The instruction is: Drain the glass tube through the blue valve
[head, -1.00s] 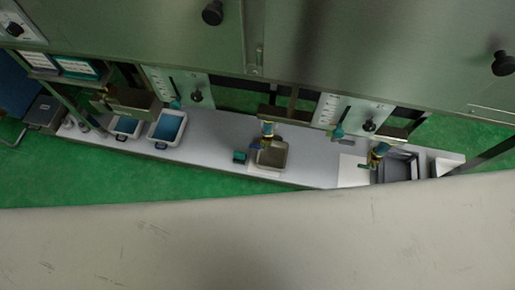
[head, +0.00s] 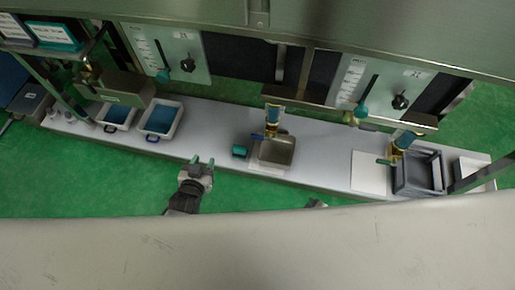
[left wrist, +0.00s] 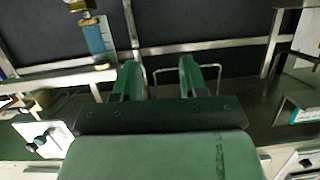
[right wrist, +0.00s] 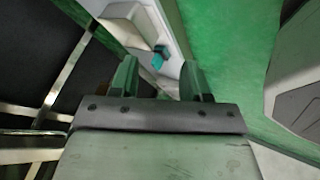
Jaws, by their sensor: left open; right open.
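A short glass tube (head: 272,118) with brass fittings hangs at the middle of the bench in the head view. A small blue valve handle (head: 257,136) is at its lower end, above a metal basin (head: 277,153). A second tube (head: 405,139) with a green handle (head: 384,161) hangs farther right. My left gripper (head: 204,161) is open and empty at the bench's front edge, left of the basin. A tube (left wrist: 95,40) shows in the left wrist view, apart from the fingers; I cannot tell which. My right gripper (right wrist: 158,75) is open and mostly hidden in the head view.
A teal block (head: 240,151) lies left of the basin. Two trays of blue liquid (head: 161,118) stand farther left. A white sheet (head: 371,172) and a grey crate (head: 420,174) are at the right. Green floor (head: 110,180) is clear in front of the bench.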

